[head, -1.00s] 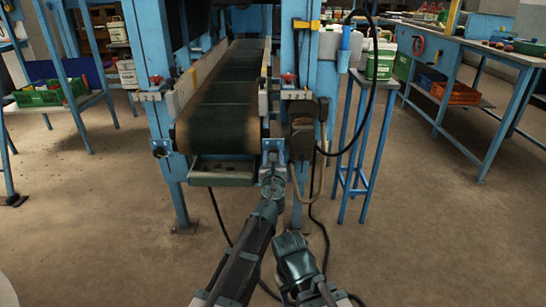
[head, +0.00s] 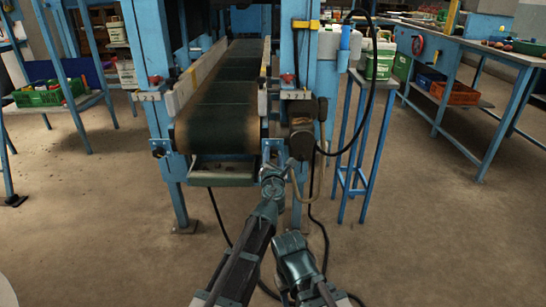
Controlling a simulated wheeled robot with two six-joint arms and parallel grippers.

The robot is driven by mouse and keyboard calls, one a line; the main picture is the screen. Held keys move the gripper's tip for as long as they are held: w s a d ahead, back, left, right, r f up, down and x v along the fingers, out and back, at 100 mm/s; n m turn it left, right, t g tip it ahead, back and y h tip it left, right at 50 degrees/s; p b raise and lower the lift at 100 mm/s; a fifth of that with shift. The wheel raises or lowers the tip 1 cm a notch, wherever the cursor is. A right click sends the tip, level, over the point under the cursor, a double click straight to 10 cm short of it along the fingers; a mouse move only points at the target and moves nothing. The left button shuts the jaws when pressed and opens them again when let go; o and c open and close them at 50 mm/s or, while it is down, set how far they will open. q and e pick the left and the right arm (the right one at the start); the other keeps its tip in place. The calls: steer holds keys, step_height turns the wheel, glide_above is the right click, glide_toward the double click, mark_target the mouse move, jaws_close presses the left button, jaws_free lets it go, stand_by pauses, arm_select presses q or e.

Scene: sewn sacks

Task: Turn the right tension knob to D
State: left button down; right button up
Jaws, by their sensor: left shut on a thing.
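The right tension knob is at the front right end of the conveyor frame, below its right bracket (head: 275,147). It is mostly hidden behind my left gripper (head: 272,171), so its pointer and letters cannot be read. My left gripper reaches up from below and is shut on the knob. The left tension knob (head: 158,152), small and dark, shows on the left front of the frame, away from my grippers. My right arm (head: 293,258) is low in front, right of the left arm; its fingers do not show.
The conveyor belt (head: 218,105) runs away between pale side rails. A grey-brown box (head: 301,140) with a hanging hose is close right of my left gripper. A blue stand (head: 358,150) stands further right. The floor (head: 420,235) at the right is clear.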

stand_by(0.4)
arm_select(q)
steer(key=shift+c, duration=1.7)
jaws_free()
steer(key=shift+s, duration=0.15)
